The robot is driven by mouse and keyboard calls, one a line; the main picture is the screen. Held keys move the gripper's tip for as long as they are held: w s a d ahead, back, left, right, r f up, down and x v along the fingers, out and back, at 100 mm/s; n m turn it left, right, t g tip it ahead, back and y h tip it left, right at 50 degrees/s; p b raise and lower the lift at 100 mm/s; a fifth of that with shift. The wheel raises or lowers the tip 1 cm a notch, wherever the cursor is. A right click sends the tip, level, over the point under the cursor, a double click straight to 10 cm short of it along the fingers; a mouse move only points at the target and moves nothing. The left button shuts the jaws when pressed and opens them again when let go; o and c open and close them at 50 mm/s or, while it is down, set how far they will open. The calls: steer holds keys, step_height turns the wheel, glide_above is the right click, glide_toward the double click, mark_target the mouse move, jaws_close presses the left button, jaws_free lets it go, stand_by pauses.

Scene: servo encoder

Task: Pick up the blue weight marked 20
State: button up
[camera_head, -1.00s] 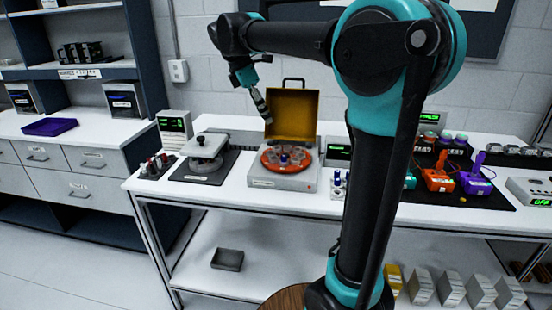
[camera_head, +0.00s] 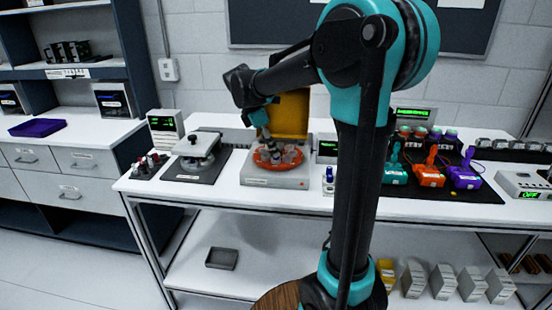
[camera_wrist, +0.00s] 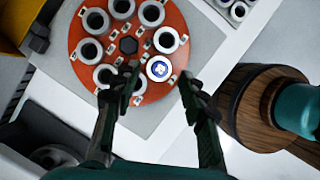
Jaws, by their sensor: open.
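A round orange carousel (camera_wrist: 90,72) with several grey ring-shaped cups fills the upper left of the wrist view. In the head view my gripper (camera_head: 268,140) is low over the carousel (camera_head: 262,164) and hides the piece.
A yellow raised lid (camera_head: 291,113) stands behind the carousel. A small holder with a blue piece (camera_head: 329,175) is to its right. A grey device (camera_head: 198,143) stands on a dark mat to the left. Teal, orange and purple devices (camera_head: 430,174) are farther right.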

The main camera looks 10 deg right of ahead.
steer(key=shift+x, duration=1.1)
steer(key=c, duration=0.9)
steer(key=shift+r, duration=0.1)
steer(key=shift+c, duration=0.2)
